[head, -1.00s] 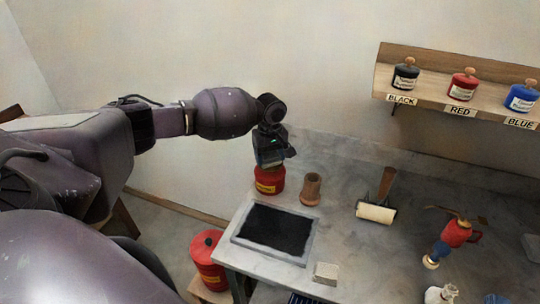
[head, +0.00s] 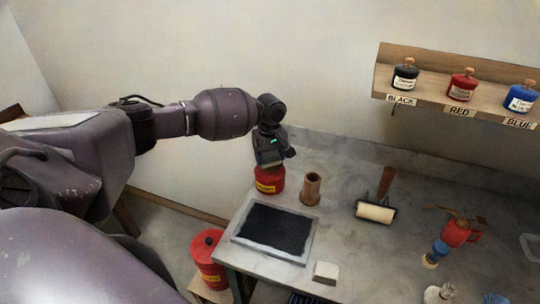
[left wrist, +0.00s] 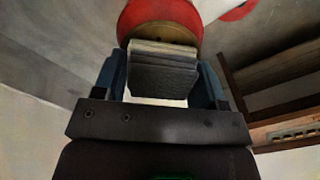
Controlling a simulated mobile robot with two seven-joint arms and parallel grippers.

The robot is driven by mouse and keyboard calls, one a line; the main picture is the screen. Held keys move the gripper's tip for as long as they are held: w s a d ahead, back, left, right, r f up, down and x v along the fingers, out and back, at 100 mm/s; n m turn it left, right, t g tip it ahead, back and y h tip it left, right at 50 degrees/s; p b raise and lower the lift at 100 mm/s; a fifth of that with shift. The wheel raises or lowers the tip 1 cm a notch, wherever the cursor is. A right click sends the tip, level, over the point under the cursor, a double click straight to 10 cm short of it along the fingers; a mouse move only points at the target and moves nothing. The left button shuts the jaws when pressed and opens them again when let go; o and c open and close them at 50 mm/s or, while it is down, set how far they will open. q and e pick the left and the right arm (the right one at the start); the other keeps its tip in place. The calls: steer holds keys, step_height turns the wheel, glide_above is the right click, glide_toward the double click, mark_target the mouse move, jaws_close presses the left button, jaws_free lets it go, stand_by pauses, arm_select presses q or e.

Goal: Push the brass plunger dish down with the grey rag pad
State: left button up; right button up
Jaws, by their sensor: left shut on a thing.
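The red plunger can (head: 268,186) with a yellow label stands at the back left corner of the bench. My left gripper (head: 271,164) is right above it, pointing down, and hides most of its top. In the left wrist view the gripper (left wrist: 161,75) is shut on the grey rag pad (left wrist: 164,78), a folded grey stack between the two fingers. Beyond the pad, part of the brass plunger dish (left wrist: 168,31) shows on top of the red can (left wrist: 150,12). I cannot tell whether the pad touches the dish. My right gripper is out of view.
A brown cup-like pot (head: 311,188) stands close right of the can. A framed black slab (head: 273,229) lies in front. A larger red can (head: 207,258) stands below the bench.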

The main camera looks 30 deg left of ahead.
mark_target(270, 153)
arm_select(q)
steer(key=shift+s+f, duration=0.1)
steer(key=shift+f, duration=0.1)
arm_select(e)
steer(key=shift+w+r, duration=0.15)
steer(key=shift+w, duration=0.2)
arm_select(q)
steer(key=shift+r, duration=0.1)
steer(key=shift+r+p, duration=0.55)
steer(key=shift+p, duration=0.15)
steer(key=shift+r+p, duration=0.6)
steer(key=shift+p, duration=0.05)
steer(key=shift+r, duration=2.4)
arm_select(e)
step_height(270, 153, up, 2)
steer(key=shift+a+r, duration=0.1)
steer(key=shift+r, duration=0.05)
